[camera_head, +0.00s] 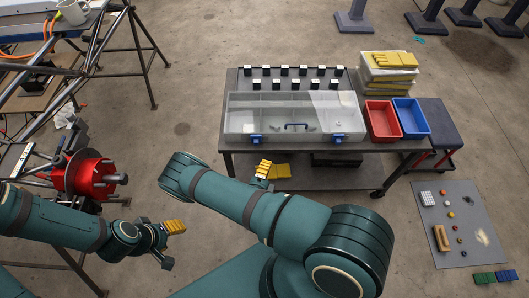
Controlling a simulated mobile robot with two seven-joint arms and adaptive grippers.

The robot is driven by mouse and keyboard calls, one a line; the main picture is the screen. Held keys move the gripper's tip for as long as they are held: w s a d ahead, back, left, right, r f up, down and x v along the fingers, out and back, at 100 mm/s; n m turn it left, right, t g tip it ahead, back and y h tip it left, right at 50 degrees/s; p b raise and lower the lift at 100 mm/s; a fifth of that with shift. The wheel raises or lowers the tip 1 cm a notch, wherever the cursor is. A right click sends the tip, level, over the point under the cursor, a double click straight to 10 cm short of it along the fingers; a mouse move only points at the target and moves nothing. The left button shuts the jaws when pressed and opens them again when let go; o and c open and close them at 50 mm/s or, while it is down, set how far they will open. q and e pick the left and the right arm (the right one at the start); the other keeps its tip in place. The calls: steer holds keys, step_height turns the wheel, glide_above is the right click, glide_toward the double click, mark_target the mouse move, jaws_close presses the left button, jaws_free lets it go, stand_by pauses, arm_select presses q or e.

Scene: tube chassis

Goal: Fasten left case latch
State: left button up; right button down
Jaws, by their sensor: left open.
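A clear-lidded grey case (238,122) lies on the table. The left case latch (256,139) and the right latch (338,138) are blue and sit on the front edge; I cannot tell whether either is fastened. My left gripper (171,244) is open and empty over the floor at lower left, well away from the case. My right gripper (264,171) is just below the left latch in the picture, mostly hidden behind my arm, with yellow pads showing.
A red round fixture (92,177) stands near my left arm. A grey mat (455,215) with small items lies at right.

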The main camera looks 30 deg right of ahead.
mark_target(253, 146)
steer(key=b+x, duration=0.1)
steer(key=x, duration=0.8)
steer(key=shift+w+a, duration=0.9)
steer(key=shift+a, duration=0.05)
steer(key=shift+w+a, duration=0.3)
steer(key=shift+a, duration=0.2)
steer(key=shift+a, duration=0.1)
steer(key=w+a+b, duration=0.2)
steer(key=a, duration=0.1)
steer(key=shift+a+f, duration=0.1)
steer(key=shift+a, duration=0.05)
